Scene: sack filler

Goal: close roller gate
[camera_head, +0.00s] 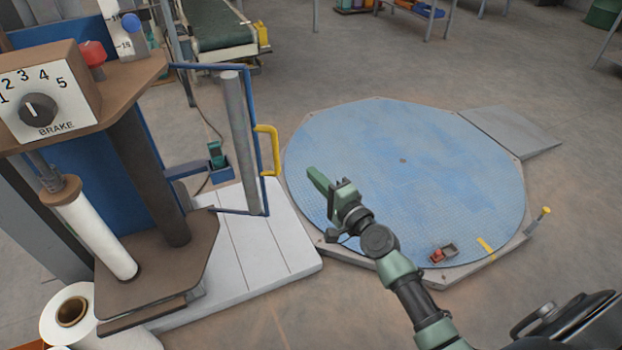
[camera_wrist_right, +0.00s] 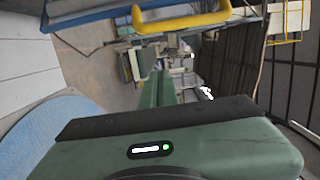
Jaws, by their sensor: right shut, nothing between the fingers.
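The roller gate is a blue frame (camera_head: 265,150) with an upright grey roller (camera_head: 238,140) and a yellow handle (camera_head: 269,149). It stands out from the side of the wrapping machine, over the white platform. My right gripper (camera_head: 312,178) is shut and empty, over the near left part of the blue turntable, to the right of and below the handle and apart from it. In the right wrist view the yellow handle (camera_wrist_right: 180,20) shows at the top, beyond the green fingers (camera_wrist_right: 158,90), with the blue frame beside it. My left gripper is not in view.
The machine carries a brake dial (camera_head: 38,108), a red button (camera_head: 92,53) and a white film roll (camera_head: 97,236). The blue round turntable (camera_head: 400,140) fills the middle, with a small tool on it. A spare roll (camera_head: 75,310) lies at bottom left. Open floor lies beyond.

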